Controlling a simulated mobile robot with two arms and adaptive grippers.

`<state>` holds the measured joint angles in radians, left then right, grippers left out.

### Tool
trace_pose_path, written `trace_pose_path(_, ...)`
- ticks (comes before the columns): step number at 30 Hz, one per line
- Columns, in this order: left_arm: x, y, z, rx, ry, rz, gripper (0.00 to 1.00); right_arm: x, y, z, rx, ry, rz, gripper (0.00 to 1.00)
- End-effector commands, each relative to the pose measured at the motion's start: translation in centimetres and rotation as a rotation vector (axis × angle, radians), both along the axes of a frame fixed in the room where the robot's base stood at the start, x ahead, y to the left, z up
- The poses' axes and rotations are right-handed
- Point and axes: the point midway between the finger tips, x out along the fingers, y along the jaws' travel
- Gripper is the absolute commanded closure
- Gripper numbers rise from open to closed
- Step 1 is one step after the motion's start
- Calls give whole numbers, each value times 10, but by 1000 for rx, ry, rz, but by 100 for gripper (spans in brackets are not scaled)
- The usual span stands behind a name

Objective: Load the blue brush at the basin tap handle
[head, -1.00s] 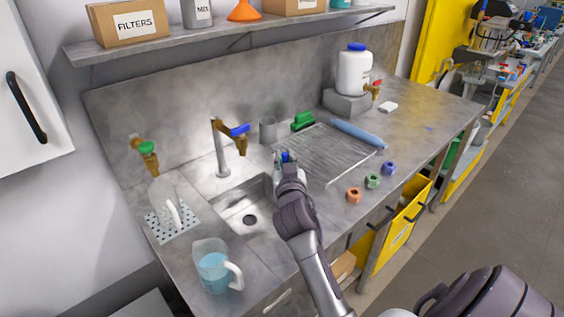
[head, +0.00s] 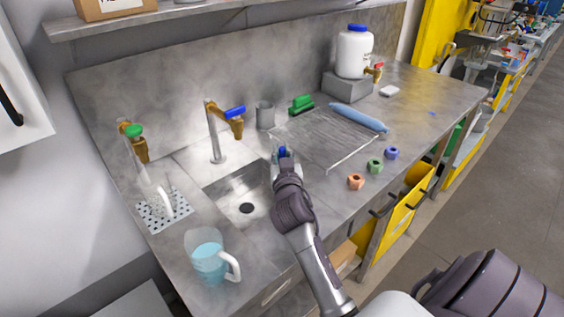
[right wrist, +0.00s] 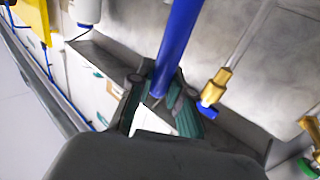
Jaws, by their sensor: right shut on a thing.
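The blue brush (right wrist: 176,45) is in my right gripper (right wrist: 160,98), its blue shaft rising between the two fingers in the right wrist view. In the head view my right gripper (head: 283,156) is over the right edge of the sink basin (head: 228,190), with only a little blue showing at its fingers. The basin tap (head: 215,140), with its blue handle (head: 235,111), stands behind and to the left of the gripper, apart from it. A brass tap with a blue handle (right wrist: 208,109) shows right of the brush in the right wrist view. My left gripper is out of view.
A grey cup (head: 265,115), a green brush (head: 301,104) and a ribbed drainboard (head: 325,142) lie right of the tap. A jug of blue liquid (head: 209,262) stands front left. A green-handled tap (head: 135,132) is at left. Several coloured nuts sit near the front edge.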

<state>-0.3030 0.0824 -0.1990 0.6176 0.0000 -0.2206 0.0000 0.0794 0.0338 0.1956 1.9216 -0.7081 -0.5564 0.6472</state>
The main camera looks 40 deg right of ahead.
Motion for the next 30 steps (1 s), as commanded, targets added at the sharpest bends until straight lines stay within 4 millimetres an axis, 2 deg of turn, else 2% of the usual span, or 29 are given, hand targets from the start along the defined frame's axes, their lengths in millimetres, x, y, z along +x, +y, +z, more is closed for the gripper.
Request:
trace_pose_path(1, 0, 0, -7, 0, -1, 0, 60, 0, 0, -9, -2, 1, 0, 100)
trace_pose_path(3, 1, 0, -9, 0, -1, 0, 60, 0, 0, -12, -1, 0, 0, 100)
trace_pose_path(11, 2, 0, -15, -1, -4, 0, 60, 9, 2, -16, 0, -1, 0, 100)
trace_pose_path(30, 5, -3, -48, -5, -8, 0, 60, 68, 19, -30, 0, -1, 0, 100)
